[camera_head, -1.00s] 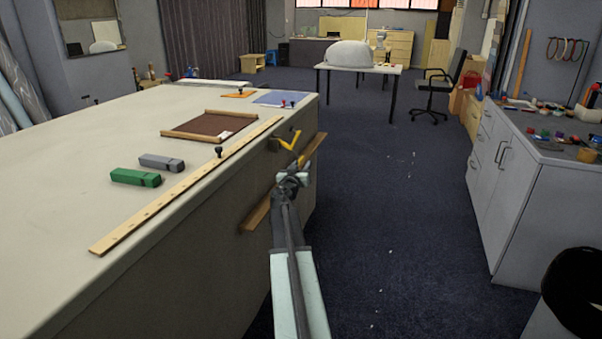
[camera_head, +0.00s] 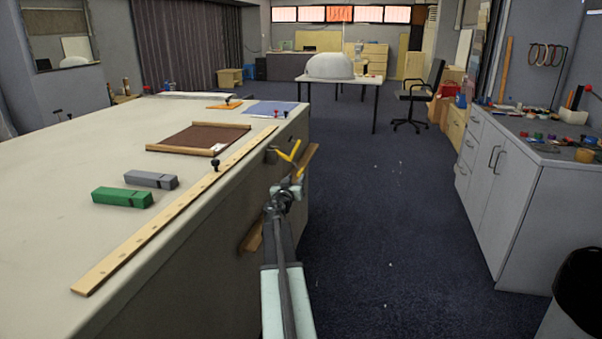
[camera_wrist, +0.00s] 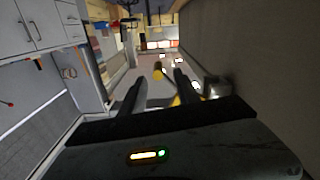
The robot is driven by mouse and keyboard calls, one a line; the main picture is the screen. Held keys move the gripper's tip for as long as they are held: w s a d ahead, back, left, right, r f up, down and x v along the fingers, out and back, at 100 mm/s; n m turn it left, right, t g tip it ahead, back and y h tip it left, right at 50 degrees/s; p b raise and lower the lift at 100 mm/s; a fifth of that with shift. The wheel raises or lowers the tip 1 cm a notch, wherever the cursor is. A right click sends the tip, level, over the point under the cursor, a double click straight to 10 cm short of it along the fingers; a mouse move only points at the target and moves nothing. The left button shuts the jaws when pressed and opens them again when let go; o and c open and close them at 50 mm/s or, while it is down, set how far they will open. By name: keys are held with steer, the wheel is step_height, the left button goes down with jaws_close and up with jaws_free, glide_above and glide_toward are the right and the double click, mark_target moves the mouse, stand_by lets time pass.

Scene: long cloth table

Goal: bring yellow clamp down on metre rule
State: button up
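The metre rule (camera_head: 165,225) is a long pale wooden strip lying along the table's right edge. A small black knob (camera_head: 215,163) stands by its middle. The yellow clamp (camera_head: 289,153) shows as a yellow V just off the table's side, near the rule's far end, with a dark bracket (camera_head: 271,155) beside it. My gripper (camera_head: 297,177) is just below and in front of the yellow part.
A green block (camera_head: 122,197), a grey block (camera_head: 151,179) and a brown framed panel (camera_head: 198,138) lie on the table (camera_head: 60,165). A wooden bar (camera_head: 252,238) runs along the table's side behind my arm. A grey cabinet (camera_head: 510,190) stands right; the floor between (camera_head: 385,220) is clear.

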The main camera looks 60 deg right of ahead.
mark_target(301, 169)
steer(key=x, duration=0.7)
steer(key=shift+s+d, duration=0.1)
steer(key=shift+d, duration=0.05)
steer(key=shift+c, duration=0.4)
jaws_close()
steer(key=shift+s, duration=0.1)
stand_by(0.6)
